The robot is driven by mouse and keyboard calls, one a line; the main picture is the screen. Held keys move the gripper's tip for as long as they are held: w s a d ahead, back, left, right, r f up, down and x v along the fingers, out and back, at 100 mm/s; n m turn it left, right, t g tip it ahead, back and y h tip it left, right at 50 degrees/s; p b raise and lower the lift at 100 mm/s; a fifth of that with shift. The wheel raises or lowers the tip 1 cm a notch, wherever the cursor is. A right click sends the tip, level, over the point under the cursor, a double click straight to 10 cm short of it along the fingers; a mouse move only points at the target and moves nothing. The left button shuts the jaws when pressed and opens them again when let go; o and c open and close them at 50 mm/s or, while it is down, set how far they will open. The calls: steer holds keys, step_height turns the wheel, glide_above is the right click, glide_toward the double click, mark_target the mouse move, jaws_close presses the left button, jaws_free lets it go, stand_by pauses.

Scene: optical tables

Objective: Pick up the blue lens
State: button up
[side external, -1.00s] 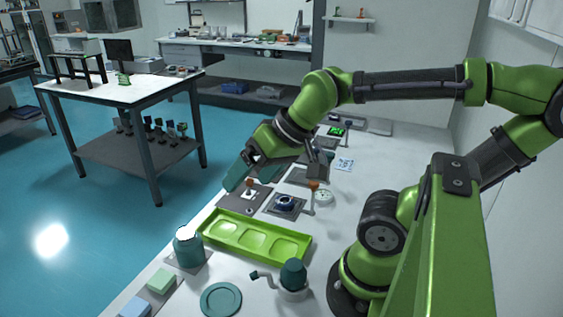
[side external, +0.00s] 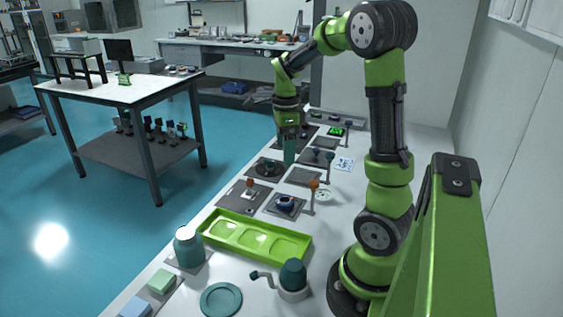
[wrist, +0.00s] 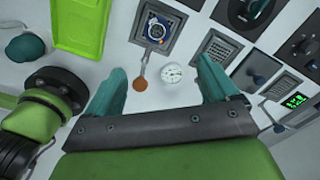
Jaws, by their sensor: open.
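A round dark blue piece with a ring, the likeliest blue lens (side external: 284,202), sits on a square grey plate behind the green tray. It also shows in the wrist view (wrist: 156,31), at top centre, beyond my fingertips; I cannot tell for certain that it is a lens. My gripper (side external: 290,154) points down over the bench, farther back than this piece and apart from it. In the wrist view its teal fingers (wrist: 161,72) are spread wide with nothing between them gripped. A round white dial (wrist: 172,72) shows in the gap, below the fingers.
A green tray (side external: 212,217) with shallow compartments lies in front of the plate. An orange-knobbed lever (side external: 314,185) stands right beside it. Several plates with knobs and levers, and a green-lit display (side external: 337,131), fill the bench behind. A teal jar (side external: 188,247) stands at front left.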

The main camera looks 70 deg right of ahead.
glide_above(284, 200)
steer(key=f, duration=1)
steer(key=shift+d, duration=0.4)
steer(key=shift+a+f, duration=0.2)
steer(key=shift+f, duration=1.3)
steer(key=shift+a+f, duration=0.15)
steer(key=shift+f, duration=1.35)
